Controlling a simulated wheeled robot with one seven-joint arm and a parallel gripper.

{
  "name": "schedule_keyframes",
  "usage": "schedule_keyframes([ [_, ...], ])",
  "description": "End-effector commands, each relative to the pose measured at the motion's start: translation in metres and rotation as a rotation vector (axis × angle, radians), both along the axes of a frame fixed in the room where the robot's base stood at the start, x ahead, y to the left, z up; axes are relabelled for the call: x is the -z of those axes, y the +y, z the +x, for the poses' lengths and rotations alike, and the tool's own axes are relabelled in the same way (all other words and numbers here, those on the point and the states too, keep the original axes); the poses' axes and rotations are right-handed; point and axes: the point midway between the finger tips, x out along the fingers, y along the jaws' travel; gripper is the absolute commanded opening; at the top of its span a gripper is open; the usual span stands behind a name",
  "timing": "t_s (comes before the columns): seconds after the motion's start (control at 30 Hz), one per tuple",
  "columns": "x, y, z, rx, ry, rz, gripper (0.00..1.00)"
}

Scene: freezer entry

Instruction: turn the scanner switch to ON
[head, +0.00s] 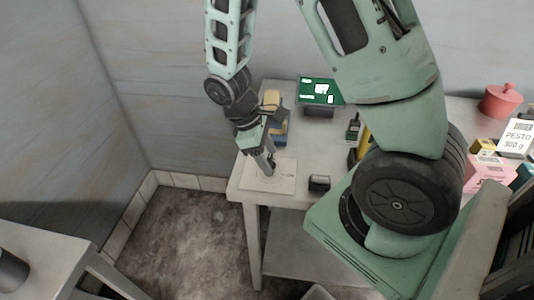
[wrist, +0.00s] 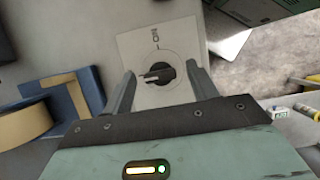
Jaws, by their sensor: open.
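The scanner switch is a black round knob (wrist: 157,73) on a pale plate (wrist: 190,38) with a dark ring around it. The plate (head: 284,184) lies on the table's front left corner in the head view. In the wrist view the knob's pale pointer mark points left, and small lettering stands above the ring; the lettering is too small to read surely. My gripper (wrist: 161,74) is open, with one finger on each side of the knob. I cannot tell whether the fingers touch it. In the head view my gripper (head: 270,168) points down over the plate and hides the knob.
A blue and tan object (head: 279,128) stands close behind my gripper. A small black box (head: 319,184) sits right of the plate. A green-screened display (head: 320,92) and a handheld device (head: 353,130) are farther back. A red pot (head: 500,101) and boxes stand at the right.

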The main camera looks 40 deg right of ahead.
Motion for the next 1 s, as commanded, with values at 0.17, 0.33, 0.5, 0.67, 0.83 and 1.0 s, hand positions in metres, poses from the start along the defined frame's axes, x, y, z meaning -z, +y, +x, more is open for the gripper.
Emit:
schedule_keyframes([
  [0.17,-0.0003,0.0000,0.0002,0.000,0.000,0.000,0.41],
  [0.33,-0.0003,0.0001,0.0003,0.000,0.000,0.000,0.14],
  [0.5,-0.0008,0.0002,0.0004,0.009,0.000,0.000,0.14],
  [0.67,-0.0018,-0.0002,0.0011,0.050,-0.001,0.001,0.14],
  [0.83,-0.0026,-0.0009,0.0015,0.148,0.000,0.000,0.14],
  [1.0,-0.0031,-0.0019,0.0023,0.292,-0.001,0.001,0.14],
])
